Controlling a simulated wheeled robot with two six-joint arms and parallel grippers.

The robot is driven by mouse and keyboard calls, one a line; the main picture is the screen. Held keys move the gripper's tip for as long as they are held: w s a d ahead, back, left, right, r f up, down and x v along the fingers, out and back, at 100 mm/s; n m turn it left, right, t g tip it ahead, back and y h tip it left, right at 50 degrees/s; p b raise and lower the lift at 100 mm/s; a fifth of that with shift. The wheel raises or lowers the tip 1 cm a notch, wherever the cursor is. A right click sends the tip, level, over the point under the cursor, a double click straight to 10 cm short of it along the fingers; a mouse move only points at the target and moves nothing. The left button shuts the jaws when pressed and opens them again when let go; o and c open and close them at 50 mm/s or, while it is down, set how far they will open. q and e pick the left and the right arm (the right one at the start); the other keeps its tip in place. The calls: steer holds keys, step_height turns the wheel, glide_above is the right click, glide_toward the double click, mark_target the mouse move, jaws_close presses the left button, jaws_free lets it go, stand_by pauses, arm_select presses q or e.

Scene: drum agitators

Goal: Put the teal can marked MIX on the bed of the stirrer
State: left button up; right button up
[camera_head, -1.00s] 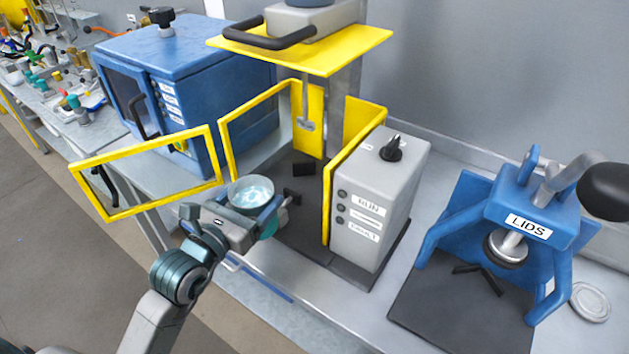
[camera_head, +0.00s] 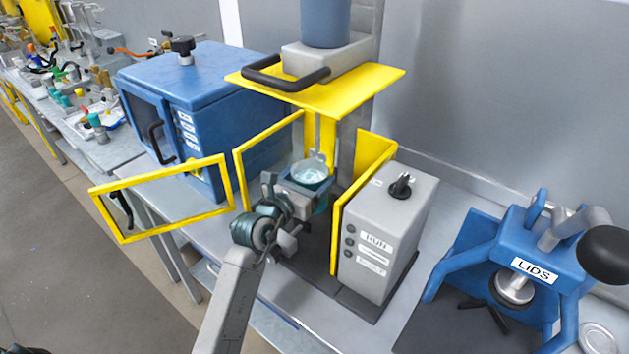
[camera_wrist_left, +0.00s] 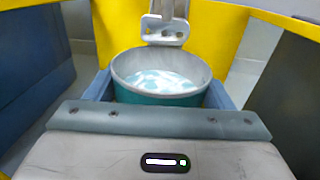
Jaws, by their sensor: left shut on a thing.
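The open teal can (camera_head: 311,174) is in my left gripper (camera_head: 303,186), inside the stirrer's yellow guard. In the left wrist view the can (camera_wrist_left: 160,99) sits between the jaws, with pale liquid with teal patches in it. Its MIX mark does not show. The stirrer's metal paddle (camera_wrist_left: 165,30) hangs just beyond the can's far rim; I cannot tell its exact height over the can. The stirrer's dark bed (camera_head: 318,240) lies below, partly hidden by my arm. The stirrer's guard door (camera_head: 160,198) is swung open to the left. My right gripper is not in view.
A grey control box (camera_head: 388,238) marked RUN stands right of the bed. The yellow top plate (camera_head: 350,92) is overhead. A blue cabinet (camera_head: 185,100) stands left, and a blue LIDS press (camera_head: 530,255) right. A flat lid (camera_head: 598,338) lies beside the press.

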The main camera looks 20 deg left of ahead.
mark_target(319, 176)
arm_select(q)
steer(key=shift+w+d, duration=0.15)
steer(key=shift+w, duration=0.4)
steer(key=shift+w+d+r, duration=0.1)
steer(key=shift+w+d, duration=0.05)
steer(key=shift+w, duration=0.25)
step_height(319, 176, down, 3)
steer(key=shift+r+p, duration=0.2)
steer(key=shift+p, duration=0.15)
steer(key=shift+f, duration=0.5)
steer(key=shift+f, duration=0.65)
steer(key=o, duration=1.3)
